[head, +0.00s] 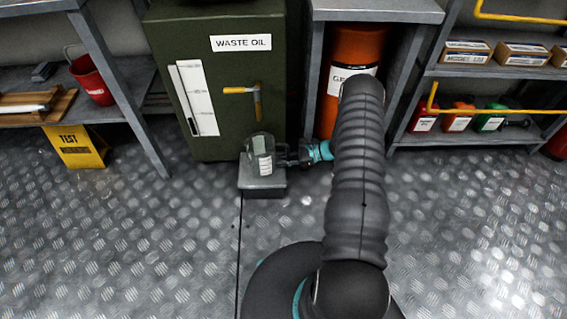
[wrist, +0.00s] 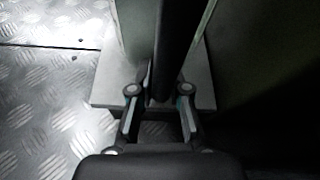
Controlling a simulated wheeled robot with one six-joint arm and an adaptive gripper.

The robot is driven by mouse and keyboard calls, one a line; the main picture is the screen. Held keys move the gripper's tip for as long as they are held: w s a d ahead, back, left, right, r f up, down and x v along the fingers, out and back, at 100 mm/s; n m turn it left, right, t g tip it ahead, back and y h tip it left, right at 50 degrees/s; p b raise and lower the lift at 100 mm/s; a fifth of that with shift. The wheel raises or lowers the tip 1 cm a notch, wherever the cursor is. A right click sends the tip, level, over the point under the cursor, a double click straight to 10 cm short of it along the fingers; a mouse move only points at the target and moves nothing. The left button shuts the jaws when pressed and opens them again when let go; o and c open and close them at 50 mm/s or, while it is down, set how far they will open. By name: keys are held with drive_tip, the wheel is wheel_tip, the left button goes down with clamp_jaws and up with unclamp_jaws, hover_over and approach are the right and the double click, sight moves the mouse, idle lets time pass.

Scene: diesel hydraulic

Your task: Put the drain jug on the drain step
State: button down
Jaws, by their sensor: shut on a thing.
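The drain jug (head: 260,153) is a clear vessel with a white label. It stands upright at the drain step (head: 262,187), a small grey block in front of the green waste oil tank. My gripper (head: 284,156) reaches in from the right and is shut on the jug's dark handle. In the wrist view, my gripper (wrist: 157,100) has its fingers on either side of the dark handle (wrist: 176,45), with the grey step (wrist: 105,84) below. The jug appears to be on the step, but I cannot tell whether its base touches.
The waste oil tank (head: 215,65) has a yellow-handled valve (head: 242,91) above the jug. An orange cylinder (head: 355,60) stands in a bay to the right. A yellow TEST sign (head: 77,147) and a bench are at left. The tread-plate floor in front is clear.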

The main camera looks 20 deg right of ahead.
drive_tip(key=shift+f, duration=0.8)
drive_tip(key=c, duration=1.1)
unclamp_jaws()
drive_tip(key=shift+c, duration=0.2)
drive_tip(key=shift+d, duration=0.15)
